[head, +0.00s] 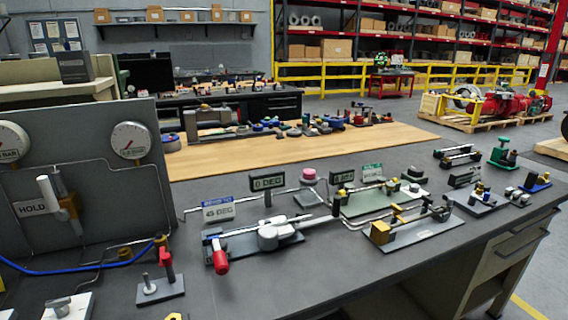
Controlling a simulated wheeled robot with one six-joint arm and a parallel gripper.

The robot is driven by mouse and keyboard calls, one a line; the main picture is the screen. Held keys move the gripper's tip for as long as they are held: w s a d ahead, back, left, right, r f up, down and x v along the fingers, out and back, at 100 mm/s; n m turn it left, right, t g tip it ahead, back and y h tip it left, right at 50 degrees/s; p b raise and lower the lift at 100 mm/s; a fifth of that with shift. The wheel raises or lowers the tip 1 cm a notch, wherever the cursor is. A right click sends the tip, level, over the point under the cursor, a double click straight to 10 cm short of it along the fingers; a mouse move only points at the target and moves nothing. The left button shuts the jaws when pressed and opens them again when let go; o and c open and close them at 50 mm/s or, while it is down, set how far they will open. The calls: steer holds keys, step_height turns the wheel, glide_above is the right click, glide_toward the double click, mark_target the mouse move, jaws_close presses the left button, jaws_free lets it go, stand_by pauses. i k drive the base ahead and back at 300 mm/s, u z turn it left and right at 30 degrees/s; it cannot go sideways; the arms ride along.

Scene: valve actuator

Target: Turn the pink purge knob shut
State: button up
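The pink purge knob (308,175) is a small round pink cap on a pale stem. It stands upright on a small grey base, just right of the black "0 DEG" display (266,182), near the middle of the bench. It looks small from here, and I cannot tell how far it is turned. Nothing is touching it. My gripper is not in view.
In front of the knob lies a valve assembly with a red handle (220,255) and a white-grey body (276,235). A green plate of fittings (370,203) stands to its right. A gauge panel (85,190) rises at left. Bare grey bench (350,275) lies at the front.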

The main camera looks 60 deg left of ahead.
mark_target(308, 173)
steer(key=u, duration=0.75)
steer(key=i, duration=0.75)
steer(key=u, duration=1.15)
steer(key=i, duration=0.25)
steer(key=u, duration=0.25)
